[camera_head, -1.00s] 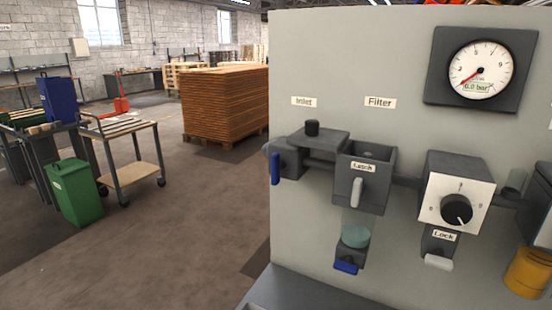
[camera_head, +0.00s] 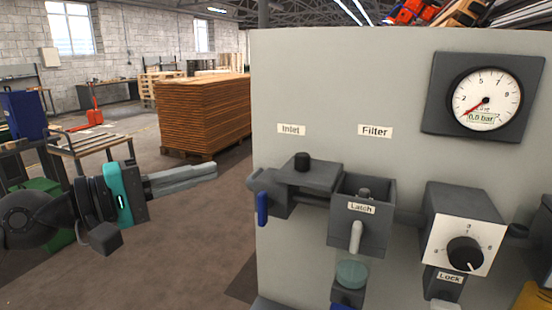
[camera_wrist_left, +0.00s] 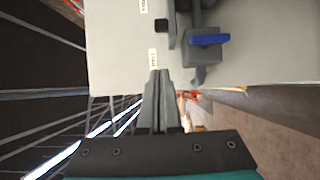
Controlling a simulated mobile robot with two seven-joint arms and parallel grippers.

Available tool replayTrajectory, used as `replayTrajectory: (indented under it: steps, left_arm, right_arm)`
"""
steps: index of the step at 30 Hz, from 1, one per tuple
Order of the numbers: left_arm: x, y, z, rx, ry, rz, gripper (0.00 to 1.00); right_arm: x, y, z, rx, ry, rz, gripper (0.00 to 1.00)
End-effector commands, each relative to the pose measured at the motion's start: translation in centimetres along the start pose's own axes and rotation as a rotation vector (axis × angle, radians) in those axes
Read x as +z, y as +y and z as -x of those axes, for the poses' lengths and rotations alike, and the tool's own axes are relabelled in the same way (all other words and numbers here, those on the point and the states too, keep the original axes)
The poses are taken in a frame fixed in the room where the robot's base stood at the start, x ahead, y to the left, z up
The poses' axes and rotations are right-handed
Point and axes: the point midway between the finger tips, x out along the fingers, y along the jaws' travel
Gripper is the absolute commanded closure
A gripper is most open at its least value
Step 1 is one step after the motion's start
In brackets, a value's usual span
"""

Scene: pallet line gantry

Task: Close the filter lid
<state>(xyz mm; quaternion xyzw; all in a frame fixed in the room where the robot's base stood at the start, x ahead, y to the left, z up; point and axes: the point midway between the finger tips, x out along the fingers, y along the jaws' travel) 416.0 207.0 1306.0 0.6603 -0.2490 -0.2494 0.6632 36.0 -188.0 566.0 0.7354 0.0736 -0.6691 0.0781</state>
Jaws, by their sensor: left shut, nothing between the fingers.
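The filter lid (camera_head: 314,178) is a flat dark grey plate with a black knob (camera_head: 302,161). It lies swung out to the left of the filter housing (camera_head: 361,222), a grey box that stands open at the top under the "Filter" label. The housing front carries a pale latch lever (camera_head: 356,237), hanging down. In the left wrist view the lid (camera_wrist_left: 172,24) shows nearly edge-on, above the fingertips. My left gripper (camera_head: 215,170) is shut and empty, left of the panel and apart from the lid; it also shows in the wrist view (camera_wrist_left: 158,73). My right gripper is out of view.
A blue inlet handle (camera_head: 262,208) hangs just left of the lid. A knob box (camera_head: 463,228) and gauge (camera_head: 486,99) are to the right. A stack of boards (camera_head: 203,112) and a cart stand behind at left.

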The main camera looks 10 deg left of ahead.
Motion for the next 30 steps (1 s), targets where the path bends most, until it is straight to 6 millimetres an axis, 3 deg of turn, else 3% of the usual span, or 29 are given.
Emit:
replayTrajectory:
  steps: [10, 25, 30]
  left_arm:
    - [-0.2, 0.1, -1.9, -0.002, 0.004, -0.006, 1.0]
    - [-0.2, 0.3, -4.5, 0.002, 0.004, -0.006, 1.0]
    - [-0.3, 0.6, -6.3, 0.007, 0.006, -0.002, 1.0]
  right_arm:
    - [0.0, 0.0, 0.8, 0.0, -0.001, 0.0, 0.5]
    - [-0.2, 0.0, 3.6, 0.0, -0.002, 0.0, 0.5]
    - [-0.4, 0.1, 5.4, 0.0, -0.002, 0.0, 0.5]
